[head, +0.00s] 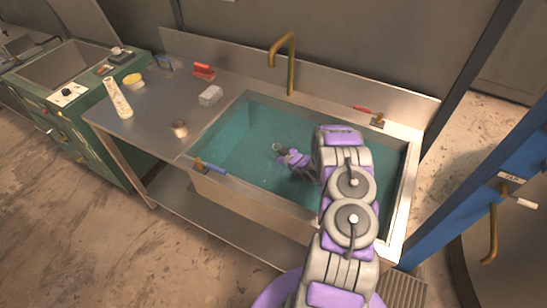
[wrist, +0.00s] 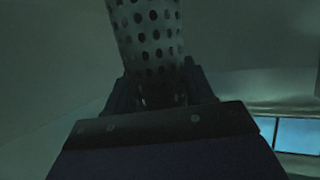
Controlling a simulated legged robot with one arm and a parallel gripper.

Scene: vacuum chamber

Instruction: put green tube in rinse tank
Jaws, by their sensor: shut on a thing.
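The rinse tank (head: 240,123) is a sink of teal water set in the metal bench. My arm reaches down into it, and my gripper (head: 281,150) is in the tank near its middle, at or under the water. In the wrist view my gripper (wrist: 155,95) is shut on a perforated tube (wrist: 148,35), which stands out beyond the jaws. The tube looks grey-green in the dim light, so its true colour is hard to tell. Its far end is cut off by the frame. In the head view the tube is mostly hidden or too small to make out.
A pale spotted tube (head: 118,98) lies on the bench at left, near a yellow round item (head: 132,80), a small jar (head: 179,128), a grey block (head: 210,95) and a red-handled brush (head: 203,71). A brass faucet (head: 289,62) rises behind the tank.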

